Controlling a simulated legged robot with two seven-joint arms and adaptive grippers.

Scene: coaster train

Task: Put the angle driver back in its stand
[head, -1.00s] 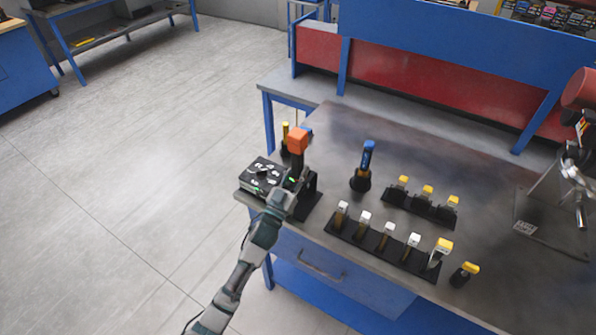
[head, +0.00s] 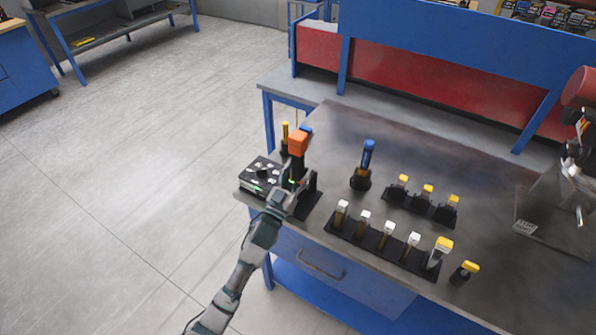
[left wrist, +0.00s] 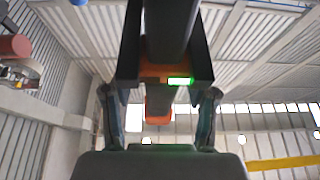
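The angle driver (head: 298,143), with an orange head and a dark body, stands upright in its black stand (head: 308,204) at the table's left front corner. In the left wrist view its dark body and orange band (left wrist: 156,72) show between two black stand walls, with a green light lit. My left gripper (head: 284,180) is at the driver from the front left. In the left wrist view its fingers (left wrist: 160,118) are spread on either side, with gaps to the driver. The driver's lower end is hidden. My right gripper is not in view.
A black box (head: 261,173) sits left of the stand. A blue-topped tool (head: 367,160) stands upright to the right. Black racks (head: 375,243) with white- and yellow-capped tools line the table front. Bare tabletop (head: 440,160) lies behind them.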

